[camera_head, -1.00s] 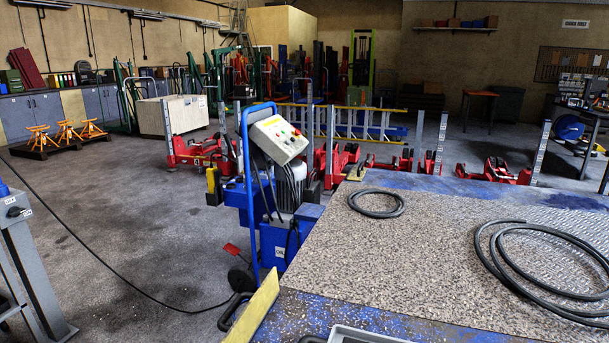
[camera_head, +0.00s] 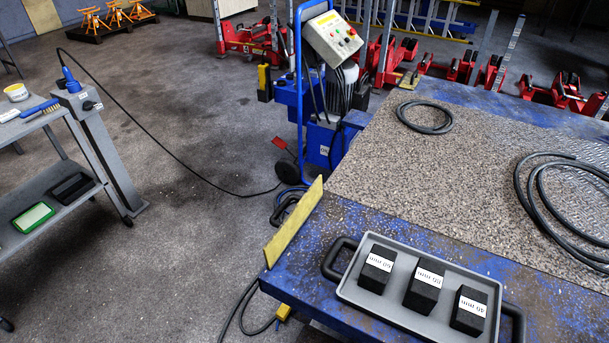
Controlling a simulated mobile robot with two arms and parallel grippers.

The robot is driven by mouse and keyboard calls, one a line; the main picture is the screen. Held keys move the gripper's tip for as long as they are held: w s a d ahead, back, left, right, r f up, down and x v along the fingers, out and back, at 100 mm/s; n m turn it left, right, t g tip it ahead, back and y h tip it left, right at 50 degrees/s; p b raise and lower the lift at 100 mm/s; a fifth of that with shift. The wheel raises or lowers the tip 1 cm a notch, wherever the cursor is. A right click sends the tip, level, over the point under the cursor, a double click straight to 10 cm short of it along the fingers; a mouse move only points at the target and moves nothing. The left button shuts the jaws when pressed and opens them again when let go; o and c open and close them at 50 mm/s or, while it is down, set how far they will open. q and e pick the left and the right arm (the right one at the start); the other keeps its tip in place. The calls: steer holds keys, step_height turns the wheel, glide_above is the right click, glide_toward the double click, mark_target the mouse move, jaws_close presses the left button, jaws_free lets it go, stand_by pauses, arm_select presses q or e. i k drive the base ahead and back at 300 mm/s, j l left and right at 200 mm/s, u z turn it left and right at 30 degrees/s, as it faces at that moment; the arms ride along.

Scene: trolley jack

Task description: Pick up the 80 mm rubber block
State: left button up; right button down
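Three black rubber blocks with white labels stand in a row in a grey tray (camera_head: 410,318) with black handles. The left block (camera_head: 377,268), the middle block (camera_head: 424,286) and the right block (camera_head: 469,309) differ little in size from this angle. The labels are upside down and small. The middle one may read 80 mm and the right one 40 mm, but I cannot tell surely which block is the 80 mm one. Neither of my grippers is in view.
The tray stands on the near edge of a worn blue platform (camera_head: 300,240) with a yellow edge strip (camera_head: 293,222). Coiled black hoses (camera_head: 425,117) lie on its speckled surface. A blue power unit (camera_head: 325,90) stands behind. A grey trolley (camera_head: 50,195) is at left. Open floor lies between.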

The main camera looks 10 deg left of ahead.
mark_target(424, 291)
steer(key=j+z, duration=0.15)
steer(key=j, duration=0.25)
steer(key=j+z, duration=0.15)
steer(key=j, duration=0.3)
steer(key=k+j+z, duration=0.2)
steer(key=j, duration=0.2)
steer(key=j+z, duration=0.15)
steer(key=j, duration=0.25)
steer(key=k+j+z, duration=0.15)
steer(key=j, duration=0.25)
steer(key=k+j+z, duration=0.15)
steer(key=j, duration=0.2)
steer(key=k+j+z, duration=0.2)
steer(key=j, duration=0.15)
steer(key=i+j, duration=0.05)
